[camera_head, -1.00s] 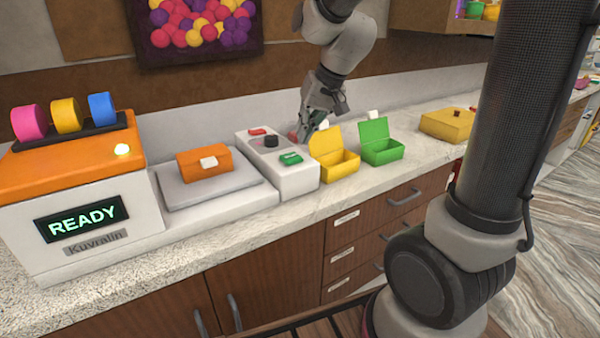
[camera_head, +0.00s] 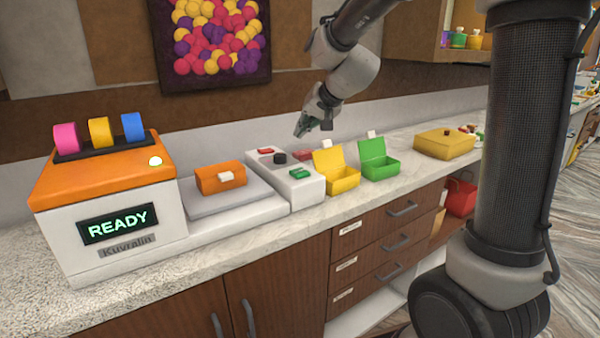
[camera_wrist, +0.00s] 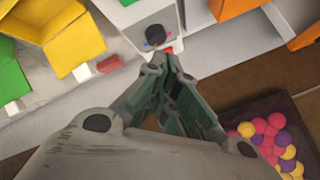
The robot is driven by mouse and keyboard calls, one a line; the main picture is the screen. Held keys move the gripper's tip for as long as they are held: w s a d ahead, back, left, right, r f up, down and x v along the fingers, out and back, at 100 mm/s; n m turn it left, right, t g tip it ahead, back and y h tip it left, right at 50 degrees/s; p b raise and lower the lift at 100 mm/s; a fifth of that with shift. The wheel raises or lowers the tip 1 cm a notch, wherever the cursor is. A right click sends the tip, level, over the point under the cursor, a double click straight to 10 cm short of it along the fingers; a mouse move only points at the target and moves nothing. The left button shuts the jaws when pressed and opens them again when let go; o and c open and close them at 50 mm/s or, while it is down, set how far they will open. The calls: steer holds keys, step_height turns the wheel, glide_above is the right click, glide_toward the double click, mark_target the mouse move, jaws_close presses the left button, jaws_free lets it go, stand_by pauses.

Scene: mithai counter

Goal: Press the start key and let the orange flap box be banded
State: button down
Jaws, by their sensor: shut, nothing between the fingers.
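The orange flap box (camera_head: 220,178) sits closed, with a white tab, on the grey platform (camera_head: 236,203) beside the banding machine (camera_head: 118,230). The machine's display reads READY and a lamp on its orange top glows. The white key panel (camera_head: 306,188) stands right of the platform. It has a green key (camera_head: 299,173), a black knob (camera_head: 280,157) and a red key (camera_head: 266,150). My gripper (camera_head: 304,128) is shut and empty, in the air above and behind the panel. In the wrist view my gripper (camera_wrist: 172,75) points towards the panel with its black knob (camera_wrist: 155,33).
An open yellow box (camera_head: 343,180) and an open green box (camera_head: 382,173) stand right of the panel. A closed yellow box (camera_head: 445,144) is farther right. Pink, yellow and blue rolls sit on the machine. A picture of coloured balls (camera_head: 212,40) hangs on the wall behind.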

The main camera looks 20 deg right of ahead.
mark_target(302, 170)
steer(key=shift+f, duration=4.3)
steer(key=shift+f, duration=0.15)
steer(key=shift+f, duration=0.25)
